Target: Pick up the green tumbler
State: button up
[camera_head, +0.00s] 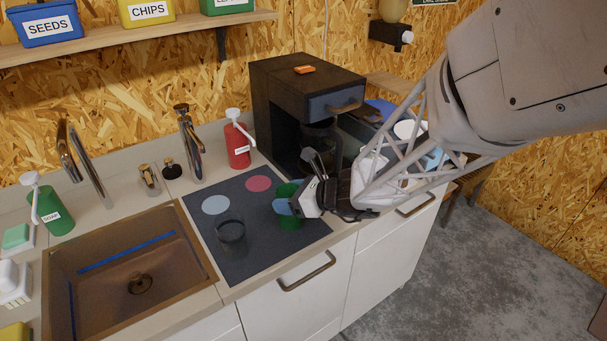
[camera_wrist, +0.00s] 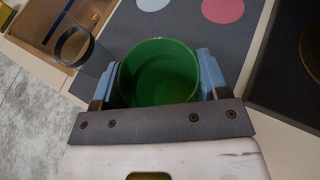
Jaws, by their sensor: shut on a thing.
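The green tumbler (camera_head: 289,220) is at the right part of the dark mat (camera_head: 244,258) on the counter. In the wrist view the green tumbler (camera_wrist: 158,75) is seen from above, with its open rim and empty inside. My gripper (camera_head: 292,203) comes from the right and is shut on the tumbler. In the wrist view my gripper (camera_wrist: 157,88) has one blue finger on each side of the cup. I cannot tell whether the tumbler's base touches the mat.
A clear dark tumbler (camera_head: 231,238) stands on the mat to the left. The sink (camera_head: 205,270) is further left. A black coffee machine (camera_head: 272,105) stands behind on the right, and a red pump bottle (camera_head: 238,143) stands behind the mat.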

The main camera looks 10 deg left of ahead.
jog(key=r, duration=0.2)
jog(key=shift+s+d+r, duration=0.15)
jog(key=shift+s+r, duration=0.1)
jog(key=shift+r, duration=0.05)
jog(key=s+d+r, duration=0.1)
jog(key=s+d, duration=0.7)
jog(key=s, duration=0.5)
jog(key=shift+r, duration=0.2)
jog(key=shift+s, duration=0.1)
jog(key=shift+a, duration=0.1)
